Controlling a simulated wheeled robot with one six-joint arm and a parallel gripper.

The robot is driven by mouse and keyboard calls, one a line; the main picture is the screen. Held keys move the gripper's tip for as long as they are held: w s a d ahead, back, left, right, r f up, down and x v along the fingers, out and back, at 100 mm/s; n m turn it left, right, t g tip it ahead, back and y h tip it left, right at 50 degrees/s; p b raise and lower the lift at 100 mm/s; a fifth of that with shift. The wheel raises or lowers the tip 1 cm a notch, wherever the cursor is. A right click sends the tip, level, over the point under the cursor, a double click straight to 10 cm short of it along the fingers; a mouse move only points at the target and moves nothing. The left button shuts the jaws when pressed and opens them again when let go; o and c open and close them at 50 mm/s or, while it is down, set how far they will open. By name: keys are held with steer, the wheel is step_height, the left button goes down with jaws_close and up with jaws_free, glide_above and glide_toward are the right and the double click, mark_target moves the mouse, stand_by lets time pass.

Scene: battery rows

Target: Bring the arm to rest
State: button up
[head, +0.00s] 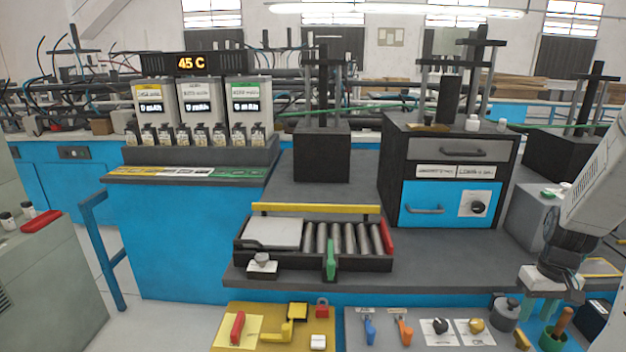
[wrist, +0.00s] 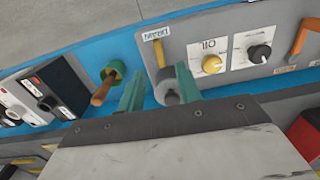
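My gripper (head: 539,306) hangs at the right side of the head view, pointing down over the front of the bench. Its two teal fingers stand apart in the wrist view (wrist: 159,92), with nothing seen held between them. A dark grey cylinder (head: 505,313) lies just left of the fingers in the head view; in the wrist view the grey cylinder (wrist: 171,98) shows beyond and between the fingertips. A green ring-like part with a wooden handle (head: 556,330) is close below the gripper; it also shows in the wrist view (wrist: 103,88). Contact with either cannot be told.
A grey panel with knobs and levers (head: 420,330) and a yellow board (head: 272,325) line the bench front. A roller tray (head: 315,262) sits on the bench. A black-and-blue cabinet (head: 449,180) stands behind. Open bench top lies between tray and gripper.

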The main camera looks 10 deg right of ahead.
steer(key=s+a+r+n, duration=0.1)
steer(key=s+a+r, duration=0.3)
steer(key=a, duration=0.6)
steer(key=s+a+r+n+t, duration=0.1)
steer(key=s+a+r, duration=0.3)
steer(key=a+r, duration=0.5)
steer(key=s+a+r+n, duration=0.1)
steer(key=s+a+r, duration=0.3)
steer(key=a, duration=0.7)
step_height(320, 180, up, 2)
steer(key=shift+s+a+r+t, duration=0.15)
steer(key=shift+a+r+t, duration=0.05)
steer(key=shift+r+t, duration=0.1)
